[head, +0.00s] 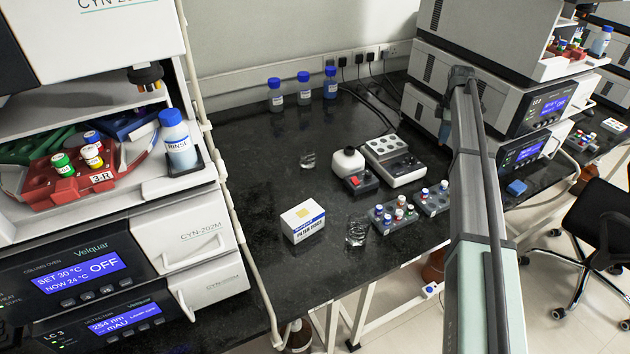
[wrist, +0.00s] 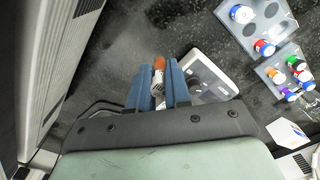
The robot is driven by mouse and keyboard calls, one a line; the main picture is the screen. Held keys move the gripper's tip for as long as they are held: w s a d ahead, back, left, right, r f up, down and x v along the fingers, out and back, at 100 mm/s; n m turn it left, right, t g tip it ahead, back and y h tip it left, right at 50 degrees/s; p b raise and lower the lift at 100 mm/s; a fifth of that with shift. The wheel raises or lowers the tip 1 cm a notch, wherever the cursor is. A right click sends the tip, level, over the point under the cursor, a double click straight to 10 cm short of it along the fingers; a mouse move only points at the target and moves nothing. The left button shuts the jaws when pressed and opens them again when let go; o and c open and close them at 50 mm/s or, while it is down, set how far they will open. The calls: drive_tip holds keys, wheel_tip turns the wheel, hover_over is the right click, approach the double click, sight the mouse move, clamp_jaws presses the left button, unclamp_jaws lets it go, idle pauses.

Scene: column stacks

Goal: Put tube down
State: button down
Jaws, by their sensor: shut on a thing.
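My gripper (wrist: 158,70) has two blue fingers, shut on a small tube (wrist: 158,82) with an orange cap and a pale labelled body. The cap end sticks out past the fingertips in the wrist view, and the tube's lower part is hidden between the fingers. The tube appears held above the dark bench. In the head view my arm reaches in from the lower right toward the stacked instruments, and the tube cannot be made out there.
Two vial racks (head: 382,227) stand near the bench's front edge; they also show in the wrist view (wrist: 262,70). A white carton (head: 302,221) and a glass beaker (head: 356,232) stand left. Bare bench (head: 245,165) lies further left.

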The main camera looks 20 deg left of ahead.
wheel_tip(320, 180, up, 5)
drive_tip(key=shift+f, duration=0.1)
drive_tip(key=s+a+n, duration=0.2)
drive_tip(key=s+a, duration=0.4)
drive_tip(key=a, duration=0.7)
drive_tip(key=s+a+n, duration=0.2)
drive_tip(key=s+a, duration=0.4)
drive_tip(key=a, duration=0.6)
drive_tip(key=s+a+n, duration=0.4)
drive_tip(key=s+a, duration=1.6)
drive_tip(key=a, duration=0.1)
drive_tip(key=shift+s+a+f, duration=0.1)
drive_tip(key=shift+f, duration=2.35)
drive_tip(key=shift+s+a+f, duration=0.1)
drive_tip(key=shift+a+f, duration=0.05)
drive_tip(key=shift+f, duration=2.35)
drive_tip(key=shift+s+a+f, duration=0.1)
drive_tip(key=shift+f, duration=2.35)
drive_tip(key=shift+f, duration=0.1)
drive_tip(key=c, duration=1.1)
unclamp_jaws()
wheel_tip(320, 180, up, 12)
drive_tip(key=shift+r, duration=0.15)
